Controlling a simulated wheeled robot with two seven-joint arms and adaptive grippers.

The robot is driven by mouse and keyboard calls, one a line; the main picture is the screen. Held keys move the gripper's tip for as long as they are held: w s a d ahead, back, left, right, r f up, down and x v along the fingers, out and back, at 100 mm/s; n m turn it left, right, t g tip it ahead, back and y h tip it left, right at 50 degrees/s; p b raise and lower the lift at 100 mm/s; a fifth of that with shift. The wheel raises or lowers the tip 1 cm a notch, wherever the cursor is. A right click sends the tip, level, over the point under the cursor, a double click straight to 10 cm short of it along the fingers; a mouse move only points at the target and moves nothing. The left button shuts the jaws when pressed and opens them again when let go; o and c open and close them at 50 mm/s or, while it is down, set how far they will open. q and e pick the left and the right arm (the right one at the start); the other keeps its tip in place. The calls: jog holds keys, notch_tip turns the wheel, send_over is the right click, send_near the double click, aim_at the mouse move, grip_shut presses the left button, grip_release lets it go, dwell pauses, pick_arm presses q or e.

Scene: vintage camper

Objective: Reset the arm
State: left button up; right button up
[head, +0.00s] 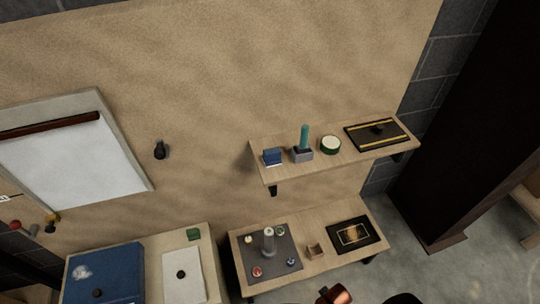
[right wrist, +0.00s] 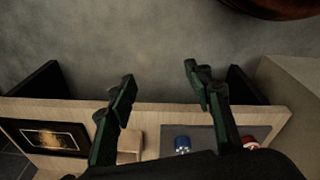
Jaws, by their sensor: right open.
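My right gripper (right wrist: 159,80) shows in the right wrist view with its two dark green and black fingers spread wide apart. Nothing is between the fingertips, only grey floor beyond them. The fingers overlap the front edge of a wooden bench (right wrist: 150,108) in that picture; I cannot tell their height above it. In the head view I cannot clearly make out the right gripper. My left gripper is in neither view.
The low bench (head: 295,278) carries a grey mat (head: 285,245) with several small items, a wooden block (head: 314,250) and a black framed panel (head: 352,235). A wall shelf (head: 345,157) hangs above. A second table (head: 207,240) holds a blue case (head: 105,272). A copper-coloured object (head: 335,294) is at the bottom.

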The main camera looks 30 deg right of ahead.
pick_arm(q)
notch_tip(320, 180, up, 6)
jog(key=p, duration=0.6)
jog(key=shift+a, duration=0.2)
pick_arm(e)
jog(key=s+f, duration=0.8)
jog(key=s, duration=0.2)
jog(key=s+f+g, duration=0.1)
jog(key=s+f, duration=0.7)
jog(key=s, duration=0.3)
jog(key=shift+s+a+n, duration=0.2)
jog(key=shift+a+n, duration=0.05)
jog(key=shift+n, duration=0.15)
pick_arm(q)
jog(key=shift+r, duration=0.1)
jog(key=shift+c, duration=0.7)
pick_arm(e)
jog(key=shift+c, duration=0.7)
